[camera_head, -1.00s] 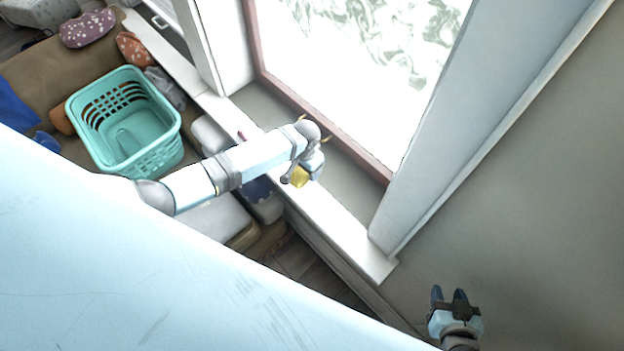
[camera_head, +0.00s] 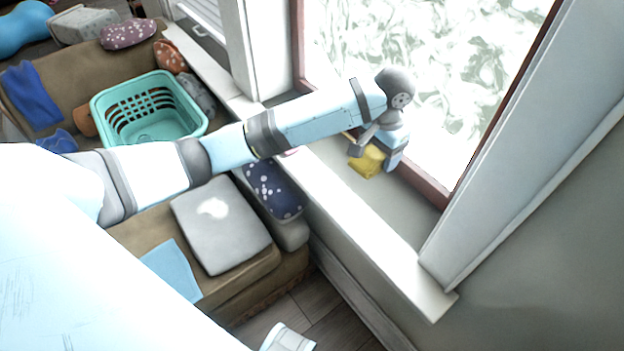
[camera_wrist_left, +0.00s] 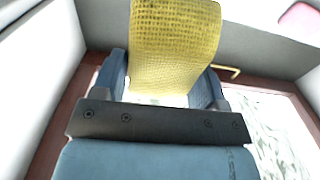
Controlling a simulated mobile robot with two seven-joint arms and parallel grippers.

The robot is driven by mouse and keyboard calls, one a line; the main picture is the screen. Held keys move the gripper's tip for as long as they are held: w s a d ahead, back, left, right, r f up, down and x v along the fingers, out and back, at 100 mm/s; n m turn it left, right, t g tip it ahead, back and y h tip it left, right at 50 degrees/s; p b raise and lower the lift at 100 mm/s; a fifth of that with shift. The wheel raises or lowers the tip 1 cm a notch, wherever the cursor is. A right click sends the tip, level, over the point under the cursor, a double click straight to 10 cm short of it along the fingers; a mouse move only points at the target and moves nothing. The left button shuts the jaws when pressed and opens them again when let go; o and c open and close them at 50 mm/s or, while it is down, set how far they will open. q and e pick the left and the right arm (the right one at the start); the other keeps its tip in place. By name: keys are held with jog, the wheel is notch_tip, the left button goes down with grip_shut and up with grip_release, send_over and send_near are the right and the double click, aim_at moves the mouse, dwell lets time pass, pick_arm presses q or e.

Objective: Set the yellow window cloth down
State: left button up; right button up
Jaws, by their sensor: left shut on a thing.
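The yellow window cloth (camera_head: 367,161) is at my left gripper (camera_head: 372,150), over the window sill in the head view. My left gripper is shut on the cloth. In the left wrist view the cloth (camera_wrist_left: 175,45) stands out between the two blue fingers and shows a woven texture. I cannot tell whether the cloth touches the sill. My right gripper is not in view.
The window sill (camera_head: 395,252) is bare to the right of the cloth. The window pane and its reddish frame (camera_head: 428,184) are close behind my left gripper. A teal basket (camera_head: 150,140), cushions and a grey pad (camera_head: 215,245) lie on the sofa at left.

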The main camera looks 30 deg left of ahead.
pick_arm(q)
jog(key=shift+s, duration=0.2)
jog(key=shift+s+f, duration=0.1)
jog(key=shift+f, duration=0.2)
jog(key=b, duration=0.3)
send_over(364, 212)
notch_tip(364, 212, down, 14)
jog(key=shift+r, duration=0.15)
notch_tip(364, 212, down, 5)
jog(key=shift+f+b, duration=0.2)
jog(key=shift+b, duration=0.2)
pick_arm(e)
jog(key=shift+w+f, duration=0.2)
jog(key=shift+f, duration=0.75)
pick_arm(q)
jog(key=o, duration=1)
jog(key=shift+f, duration=0.1)
jog(key=shift+c, duration=0.2)
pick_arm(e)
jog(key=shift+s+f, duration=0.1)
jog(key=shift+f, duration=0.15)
